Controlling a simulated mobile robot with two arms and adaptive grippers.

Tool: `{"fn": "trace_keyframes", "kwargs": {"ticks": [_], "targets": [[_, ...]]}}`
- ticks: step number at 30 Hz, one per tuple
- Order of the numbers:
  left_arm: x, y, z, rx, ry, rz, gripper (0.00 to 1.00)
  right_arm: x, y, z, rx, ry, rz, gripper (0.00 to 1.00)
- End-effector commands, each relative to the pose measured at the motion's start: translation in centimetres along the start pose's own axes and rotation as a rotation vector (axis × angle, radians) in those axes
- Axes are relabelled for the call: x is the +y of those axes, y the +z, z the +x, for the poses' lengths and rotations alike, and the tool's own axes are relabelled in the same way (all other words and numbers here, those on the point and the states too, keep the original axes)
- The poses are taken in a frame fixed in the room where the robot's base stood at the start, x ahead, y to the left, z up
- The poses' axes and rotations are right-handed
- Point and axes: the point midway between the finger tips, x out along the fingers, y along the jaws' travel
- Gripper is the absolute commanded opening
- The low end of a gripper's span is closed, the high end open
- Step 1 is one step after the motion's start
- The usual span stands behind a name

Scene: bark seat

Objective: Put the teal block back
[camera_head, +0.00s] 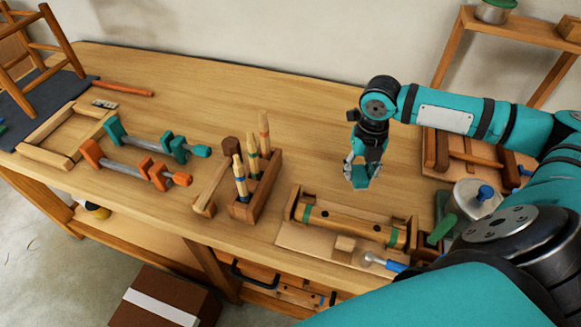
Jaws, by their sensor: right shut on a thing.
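My left gripper is not in view.
A wooden jig with a bar (345,222) lies in front of the gripper. A chisel rack (255,185) and mallet (212,188) stand left of it. Teal (150,139) and orange (130,165) clamps lie farther left. A metal-lidded pot (477,197) is at right.

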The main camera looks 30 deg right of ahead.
Motion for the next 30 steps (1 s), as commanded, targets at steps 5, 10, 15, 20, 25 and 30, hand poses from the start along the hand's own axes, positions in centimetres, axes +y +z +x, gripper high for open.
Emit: {"fn": "trace_keyframes", "kwargs": {"ticks": [5,10,15,20,25,30], "targets": [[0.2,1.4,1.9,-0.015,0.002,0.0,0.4,0.0,0.0,2.3,0.0,0.0,0.001,0.09],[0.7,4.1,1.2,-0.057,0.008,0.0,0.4,1.7,1.1,2.4,-0.001,0.008,0.0,0.09],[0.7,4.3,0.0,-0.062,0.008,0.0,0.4,5.5,3.6,2.5,0.0,0.008,0.0,0.09],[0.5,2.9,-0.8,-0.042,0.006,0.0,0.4,8.9,6.0,3.0,0.0,0.005,0.0,0.09],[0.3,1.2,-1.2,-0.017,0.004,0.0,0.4,11.5,8.0,3.4,0.001,0.001,0.0,0.09],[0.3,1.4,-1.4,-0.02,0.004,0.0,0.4,12.5,8.8,3.7,0.0,0.0,0.002,0.09]]}}
